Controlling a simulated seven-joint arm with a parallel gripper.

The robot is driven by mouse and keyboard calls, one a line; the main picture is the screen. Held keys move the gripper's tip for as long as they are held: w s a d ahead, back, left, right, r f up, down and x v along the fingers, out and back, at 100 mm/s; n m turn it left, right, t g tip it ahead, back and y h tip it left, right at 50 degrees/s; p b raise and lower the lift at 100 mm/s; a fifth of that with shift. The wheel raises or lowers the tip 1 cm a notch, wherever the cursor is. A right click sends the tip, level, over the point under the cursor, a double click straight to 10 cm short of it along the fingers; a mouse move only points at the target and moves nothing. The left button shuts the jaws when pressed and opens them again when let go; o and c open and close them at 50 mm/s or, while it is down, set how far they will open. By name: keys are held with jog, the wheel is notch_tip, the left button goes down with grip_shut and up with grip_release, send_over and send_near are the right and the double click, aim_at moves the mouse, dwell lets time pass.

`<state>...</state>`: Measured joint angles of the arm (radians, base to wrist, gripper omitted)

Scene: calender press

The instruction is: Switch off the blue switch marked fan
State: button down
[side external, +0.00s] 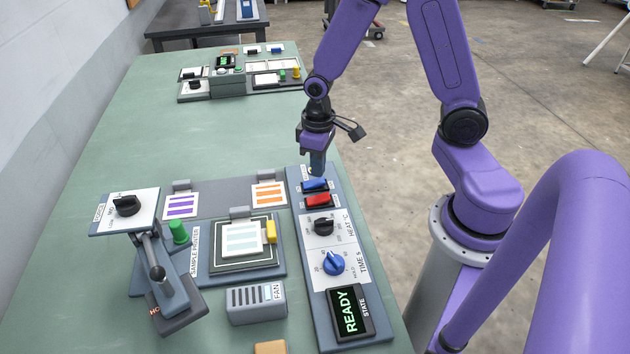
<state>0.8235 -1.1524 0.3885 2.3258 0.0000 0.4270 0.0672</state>
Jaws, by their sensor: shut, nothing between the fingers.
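The blue switch (314,184) is a small rocker near the far end of the long control panel (318,272), just beyond a red rocker switch (318,200). My gripper (317,172) points down with its fingers shut and empty, directly over the blue switch. Its tip seems to touch or nearly touch the rocker; I cannot tell which. The gripper partly hides the label beside the switch, and the switch's on or off position is too small to tell. A grey vented box labelled FAN (256,302) stands left of the panel's near end.
The panel also holds a black HEAT knob (323,227), a blue TIME knob (333,262) and a display reading READY (349,312).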

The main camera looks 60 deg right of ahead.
aim_at(318, 181)
jog(key=shift+f, duration=1.15)
dwell(0.6)
jog(key=shift+r, duration=3.55)
jog(key=s+a+r+n, duration=0.3)
jog(key=s+n, duration=0.1)
jog(key=s, duration=0.5)
jog(key=s+a+r+n, duration=0.3)
jog(key=s+r+n, duration=0.1)
jog(key=s, duration=0.5)
jog(key=shift+s+a+r+n, duration=0.2)
jog(key=shift+r+n, duration=0.1)
jog(key=shift+n, duration=0.5)
